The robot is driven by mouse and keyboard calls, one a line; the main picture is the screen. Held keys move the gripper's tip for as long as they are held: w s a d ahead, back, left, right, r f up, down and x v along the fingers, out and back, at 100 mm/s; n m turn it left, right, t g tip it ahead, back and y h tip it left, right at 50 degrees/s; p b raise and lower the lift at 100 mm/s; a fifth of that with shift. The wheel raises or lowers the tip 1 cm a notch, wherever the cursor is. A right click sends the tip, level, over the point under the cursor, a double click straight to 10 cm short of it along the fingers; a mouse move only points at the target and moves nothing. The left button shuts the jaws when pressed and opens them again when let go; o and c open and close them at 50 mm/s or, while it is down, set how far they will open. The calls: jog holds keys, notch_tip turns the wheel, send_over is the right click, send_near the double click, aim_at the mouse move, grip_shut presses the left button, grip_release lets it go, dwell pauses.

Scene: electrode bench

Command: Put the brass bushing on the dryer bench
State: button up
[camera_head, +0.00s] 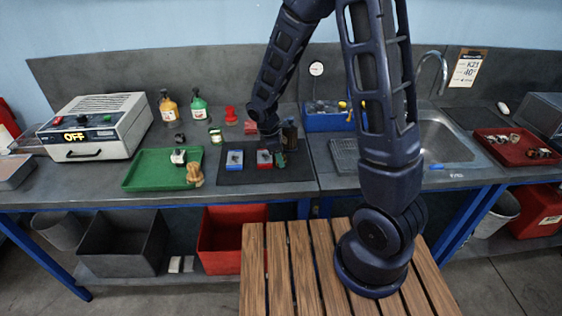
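I cannot make out the brass bushing for sure. A small tan-brown piece (195,174) stands at the right edge of the green tray (135,175), but its kind is unclear. My gripper (272,150) is low over the dark mat (235,177), beside a red block (264,158) and a small green item (281,160). Its fingers are too small and hidden to show whether they are open or hold anything. A white box-shaped device (115,117), perhaps the dryer, reads OFF at the left of the grey bench (75,180).
A blue block (235,158) lies on the mat. Orange (169,109) and green (198,107) bottles stand behind the green tray. A blue bin (325,122), a sink (435,140) and a red tray of small parts (515,153) are to the right. Bare bench lies along the front edge.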

jog(key=c, duration=0.8)
jog(key=shift+o, duration=0.2)
notch_tip(320, 180, up, 19)
jog(key=w+d+r+m+g, duration=0.1)
jog(key=w+d+m, duration=0.2)
jog(key=w, duration=0.3)
jog(key=w+d+r+m+y, duration=0.1)
jog(key=w+d+r+m, duration=0.15)
jog(key=w, duration=0.35)
jog(key=w+d+m+g, duration=0.1)
jog(key=w+d+m, duration=0.1)
jog(key=w+m, duration=0.3)
jog(key=w+d+r+m+g+y, duration=0.1)
jog(key=w+d+m+y, duration=0.1)
jog(key=w+d+m, duration=0.5)
jog(key=w+d, duration=0.6)
jog(key=d, duration=0.2)
jog(key=shift+w+r, duration=0.15)
